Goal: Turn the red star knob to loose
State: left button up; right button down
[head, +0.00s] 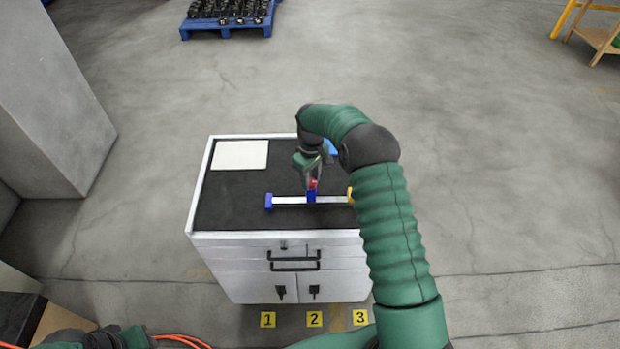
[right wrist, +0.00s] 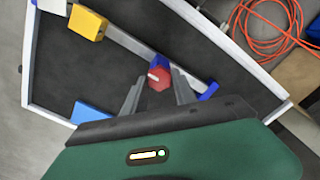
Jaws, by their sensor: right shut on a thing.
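The red star knob (head: 313,183) sits on a blue block (head: 311,196) midway along a silver rail (head: 290,201). In the right wrist view the knob (right wrist: 160,80) shows a white mark on its face. My right gripper (head: 312,180) comes down on it from behind, and its two fingers (right wrist: 157,84) stand on either side of the knob, shut on it. The rail has a blue end block (head: 268,201) at left and a yellow block (head: 350,194) at right, partly behind my right arm. My left gripper is not seen; only left arm parts show at bottom left.
The rail lies on the black top of a grey cabinet (head: 201,190) with a raised pale rim. A white plate (head: 240,155) lies at its back left, and a blue piece (head: 331,147) at the back. An orange cable (head: 180,338) runs on the floor at front left.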

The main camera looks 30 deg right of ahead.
aim_at(312, 181)
jog(key=shift+d+r, duration=0.1)
dwell(0.3)
jog(key=c, duration=1.3)
grip_release()
jog(key=o, duration=0.3)
jog(key=shift+s, duration=0.1)
jog(key=shift+r, duration=0.35)
notch_tip(312, 181, up, 16)
jog(key=b, duration=0.2)
